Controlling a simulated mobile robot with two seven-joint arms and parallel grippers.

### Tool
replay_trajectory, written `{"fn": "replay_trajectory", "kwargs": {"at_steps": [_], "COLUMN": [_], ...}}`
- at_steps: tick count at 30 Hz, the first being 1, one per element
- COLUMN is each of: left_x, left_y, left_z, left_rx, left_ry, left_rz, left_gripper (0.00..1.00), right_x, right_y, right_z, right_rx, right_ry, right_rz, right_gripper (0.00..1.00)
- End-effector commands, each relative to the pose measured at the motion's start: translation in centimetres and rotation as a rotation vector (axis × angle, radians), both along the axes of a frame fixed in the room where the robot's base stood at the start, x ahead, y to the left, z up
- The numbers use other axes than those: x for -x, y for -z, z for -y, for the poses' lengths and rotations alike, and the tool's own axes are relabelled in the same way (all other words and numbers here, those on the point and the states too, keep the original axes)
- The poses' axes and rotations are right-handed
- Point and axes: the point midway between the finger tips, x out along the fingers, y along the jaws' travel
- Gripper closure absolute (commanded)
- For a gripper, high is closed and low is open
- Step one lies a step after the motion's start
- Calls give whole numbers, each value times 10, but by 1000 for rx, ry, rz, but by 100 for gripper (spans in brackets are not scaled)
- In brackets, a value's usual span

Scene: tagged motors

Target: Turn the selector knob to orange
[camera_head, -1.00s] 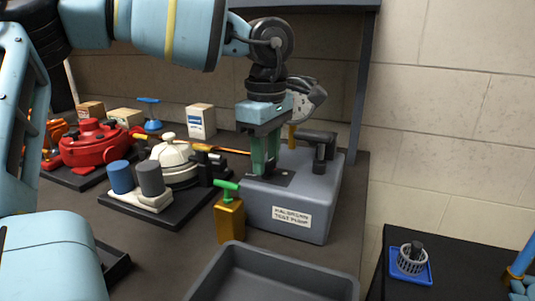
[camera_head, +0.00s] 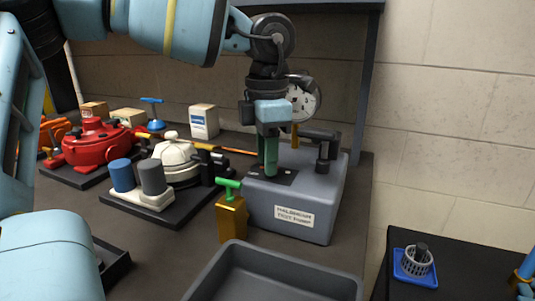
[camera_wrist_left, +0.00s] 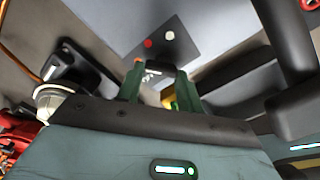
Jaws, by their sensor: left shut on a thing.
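The selector knob (camera_wrist_left: 151,73) is a small dark piece with white marks, seen between my fingers in the left wrist view. It sits on a dark plate (camera_head: 287,177) on top of the grey test pump (camera_head: 325,212). Orange, red and white dots lie beyond the knob on the plate; I cannot tell exactly where its pointer aims. My left gripper (camera_head: 269,170), with green fingers, points down and is shut on the knob; it also shows in the left wrist view (camera_wrist_left: 159,84). In the head view the fingers hide the knob. My right gripper is not in view.
A round white gauge (camera_head: 303,102) stands behind the gripper, with a dark pipe (camera_head: 323,140) to its right. A yellow block with a green handle (camera_head: 230,212) stands at the pump's front left. A grey tray (camera_head: 275,278) is in front. Motors stand to the left.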

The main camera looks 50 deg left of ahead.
Motion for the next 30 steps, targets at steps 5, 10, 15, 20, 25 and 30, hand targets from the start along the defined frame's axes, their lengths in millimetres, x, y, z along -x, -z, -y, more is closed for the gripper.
{"fn": "replay_trajectory", "kwargs": {"at_steps": [5, 10, 15, 20, 25, 30], "left_x": [0, 0, 0, 0, 0, 0], "left_y": [-1, -1, -1, -1, -1, -1], "left_z": [0, 0, 0, 0, 0, 0], "left_rx": [-2, -2, -2, -2, -2, -1], "left_ry": [-66, -98, -107, -107, -106, -106], "left_rz": [3, 3, 3, 3, 3, 2], "left_gripper": [86, 86, 86, 86, 57, 42], "right_x": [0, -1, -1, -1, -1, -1], "right_y": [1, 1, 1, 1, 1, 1], "right_z": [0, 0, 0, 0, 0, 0], "right_rx": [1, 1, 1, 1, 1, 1], "right_ry": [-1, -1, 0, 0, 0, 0], "right_rz": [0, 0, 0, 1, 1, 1], "right_gripper": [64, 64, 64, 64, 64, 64]}}
